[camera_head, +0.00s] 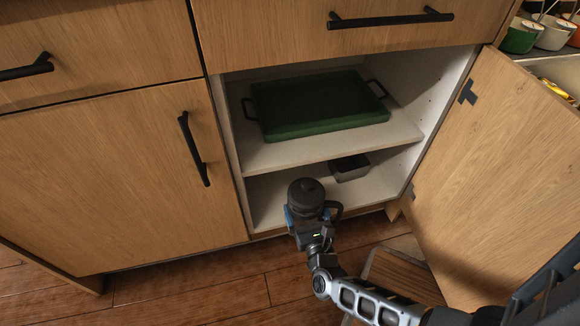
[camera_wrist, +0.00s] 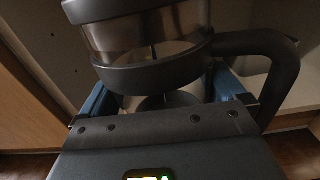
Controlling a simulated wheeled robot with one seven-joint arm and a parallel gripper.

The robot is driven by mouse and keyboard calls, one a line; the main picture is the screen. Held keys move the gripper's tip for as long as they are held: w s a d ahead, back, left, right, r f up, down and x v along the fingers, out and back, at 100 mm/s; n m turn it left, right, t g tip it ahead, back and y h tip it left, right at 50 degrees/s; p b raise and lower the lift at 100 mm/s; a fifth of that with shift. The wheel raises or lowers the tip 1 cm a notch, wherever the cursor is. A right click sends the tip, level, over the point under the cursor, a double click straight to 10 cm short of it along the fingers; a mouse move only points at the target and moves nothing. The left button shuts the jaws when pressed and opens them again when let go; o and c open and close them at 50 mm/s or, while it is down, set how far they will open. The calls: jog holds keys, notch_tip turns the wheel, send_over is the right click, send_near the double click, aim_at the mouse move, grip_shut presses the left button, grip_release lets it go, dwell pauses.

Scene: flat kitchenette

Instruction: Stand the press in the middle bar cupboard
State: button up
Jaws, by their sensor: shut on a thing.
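The press (camera_head: 307,196) is a dark French press with a lid and a side handle. My gripper (camera_head: 306,212) is shut on it and holds it upright at the front opening of the cupboard's lower compartment. In the wrist view the press (camera_wrist: 150,40) shows its clear glass body, dark bands and handle on the right, between my blue fingers. The cupboard (camera_head: 411,138) is open, with a middle shelf (camera_head: 270,155) and a lower floor (camera_head: 268,205). Whether the press touches the cupboard floor cannot be told.
A green tray (camera_head: 318,105) with dark handles lies on the shelf above. A small dark box (camera_head: 349,167) sits at the back of the lower compartment. The cupboard door (camera_head: 505,170) stands open on the right. Floor room shows left of the press.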

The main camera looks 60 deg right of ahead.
jog(key=f+b+x, duration=0.1)
jog(key=b+x, duration=0.4)
jog(key=x, duration=1.2)
jog(key=shift+w+d+f, duration=0.1)
jog(key=shift+w+f, duration=0.05)
jog(key=shift+f, duration=0.1)
jog(key=o, duration=1)
jog(key=shift+f, duration=0.15)
jog(key=shift+c, duration=0.2)
jog(key=p+v, duration=0.3)
jog(key=v, duration=0.9)
jog(key=shift+p, duration=0.4)
